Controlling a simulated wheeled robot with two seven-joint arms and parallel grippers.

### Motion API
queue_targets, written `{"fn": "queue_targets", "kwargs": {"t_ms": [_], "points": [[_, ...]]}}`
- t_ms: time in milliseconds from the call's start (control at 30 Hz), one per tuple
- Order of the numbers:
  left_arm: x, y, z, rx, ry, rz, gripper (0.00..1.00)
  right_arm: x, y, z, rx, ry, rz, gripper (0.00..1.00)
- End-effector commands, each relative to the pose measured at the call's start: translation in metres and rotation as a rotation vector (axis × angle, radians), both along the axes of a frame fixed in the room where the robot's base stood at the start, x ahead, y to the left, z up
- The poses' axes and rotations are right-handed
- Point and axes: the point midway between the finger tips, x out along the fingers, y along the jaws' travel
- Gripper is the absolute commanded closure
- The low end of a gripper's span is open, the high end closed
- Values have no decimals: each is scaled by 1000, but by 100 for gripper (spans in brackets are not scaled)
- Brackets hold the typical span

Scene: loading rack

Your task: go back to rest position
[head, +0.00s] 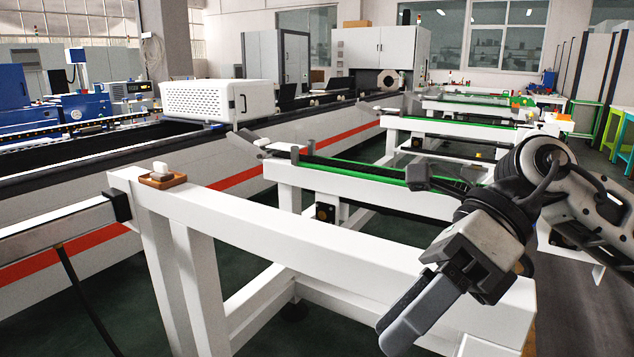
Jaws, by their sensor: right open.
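My right gripper (398,328) is at the lower right, on the arm that comes in from the right edge. Its grey fingers point down and to the left, over the near end of the white rack beam (300,235). It is open, and I see nothing held in it. My left gripper is not in view.
A small brown tray (172,180) with a white piece (161,168) in it sits on the beam's far left end. More white racks with green strips (375,171) stand behind. A long machine with a red stripe (240,180) runs along the left. Dark floor lies between.

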Motion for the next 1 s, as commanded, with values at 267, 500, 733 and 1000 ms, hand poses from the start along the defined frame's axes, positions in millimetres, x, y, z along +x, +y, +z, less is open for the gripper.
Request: {"fn": "queue_targets", "kwargs": {"t_ms": [267, 500, 733, 1000], "points": [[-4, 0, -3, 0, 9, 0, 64, 6, 71, 12, 685, 629, -234, 38], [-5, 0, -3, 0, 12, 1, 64, 77, 44, -42, 1121, 1261, -758, 38], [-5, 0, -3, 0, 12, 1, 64, 90, -16, -199, 1275, 1822, -1435, 38], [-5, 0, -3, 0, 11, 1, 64, 4, -61, -352, -1078, -2051, 1929, 38]]}}
